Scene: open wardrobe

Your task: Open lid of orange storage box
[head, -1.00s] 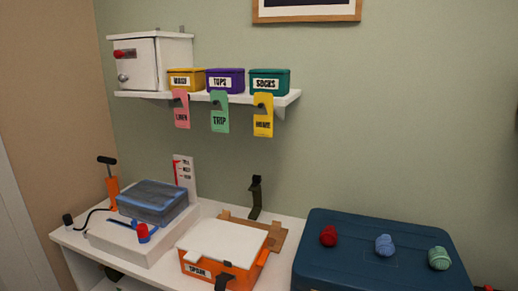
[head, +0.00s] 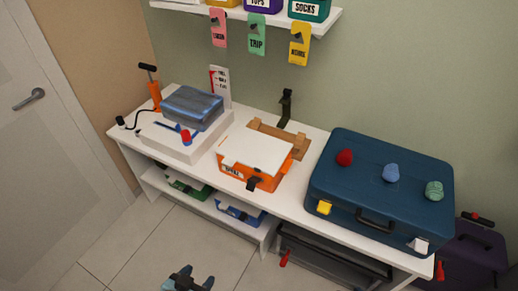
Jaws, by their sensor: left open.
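The orange storage box (head: 262,181) stands on the white bench in the middle of the head view. Its white lid (head: 258,147) lies over the top, and a black latch (head: 254,183) shows on the front. A label on the front is too small to read surely. Whether the latch is fastened I cannot tell. My left gripper (head: 187,278) is at the bottom edge of the view, open and empty, over the floor in front of the bench and well apart from the box. My right gripper is not in view.
A grey-blue bag (head: 192,106) on a white base is to the left. Brown cardboard (head: 285,134) lies behind. Tags hang from the shelf (head: 330,22) above. The floor (head: 155,240) in front is clear.

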